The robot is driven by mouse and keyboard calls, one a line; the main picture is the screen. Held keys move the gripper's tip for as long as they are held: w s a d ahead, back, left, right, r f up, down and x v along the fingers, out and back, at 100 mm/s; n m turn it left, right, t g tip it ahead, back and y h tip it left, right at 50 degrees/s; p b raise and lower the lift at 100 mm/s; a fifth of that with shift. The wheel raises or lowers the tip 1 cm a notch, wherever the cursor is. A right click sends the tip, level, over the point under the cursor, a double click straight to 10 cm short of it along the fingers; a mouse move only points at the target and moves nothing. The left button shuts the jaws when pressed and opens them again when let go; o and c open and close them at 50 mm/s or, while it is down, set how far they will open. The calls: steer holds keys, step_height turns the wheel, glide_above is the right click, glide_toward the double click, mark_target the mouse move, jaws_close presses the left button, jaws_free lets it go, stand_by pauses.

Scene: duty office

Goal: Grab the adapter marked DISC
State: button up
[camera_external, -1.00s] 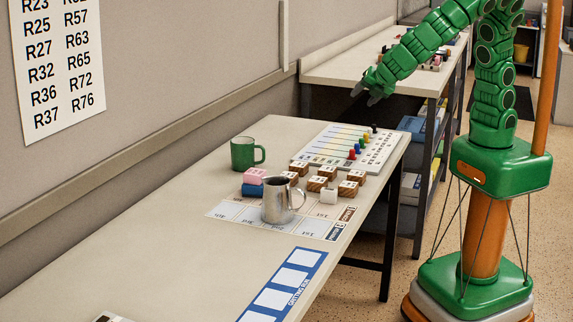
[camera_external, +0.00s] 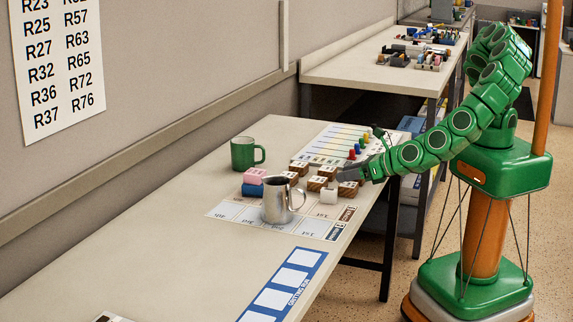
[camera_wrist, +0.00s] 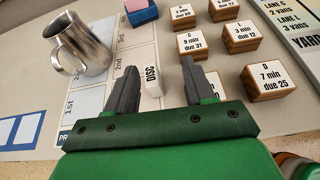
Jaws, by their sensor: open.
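The adapter marked DISC is a small white block (camera_wrist: 152,80) with dark lettering on its side. In the wrist view it shows between my two fingers, closer to the left one. In the external view a small white block (camera_external: 329,196) stands at the right end of the printed strip, beside the wooden blocks. My gripper (camera_wrist: 160,66) is open, its two grey fingers spread and nothing held. In the external view my gripper (camera_external: 360,168) hangs over the table's right side, just behind and right of the white block. Its exact height above the table is unclear.
Several wooden blocks with white labelled tops (camera_wrist: 268,80) stand close on the right. A steel pitcher (camera_wrist: 85,45) stands left. Pink and blue blocks (camera_external: 253,183), a green mug (camera_external: 244,153) and a board with coloured pegs (camera_external: 330,143) lie farther back. The near table is mostly clear.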

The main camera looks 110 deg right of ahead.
mark_target(333, 190)
steer(key=shift+w+a+f+n+t+y, duration=0.1)
steer(key=shift+a+f+n+t+y, duration=0.25)
steer(key=shift+a+f+n, duration=0.6)
steer(key=shift+f+m+x, duration=0.2)
steer(key=shift+m+x, duration=0.05)
steer(key=shift+x, duration=0.95)
steer(key=shift+f+x, duration=0.25)
steer(key=shift+x, duration=2.25)
steer(key=shift+w+a, duration=0.1)
steer(key=shift+a, duration=0.05)
jaws_close()
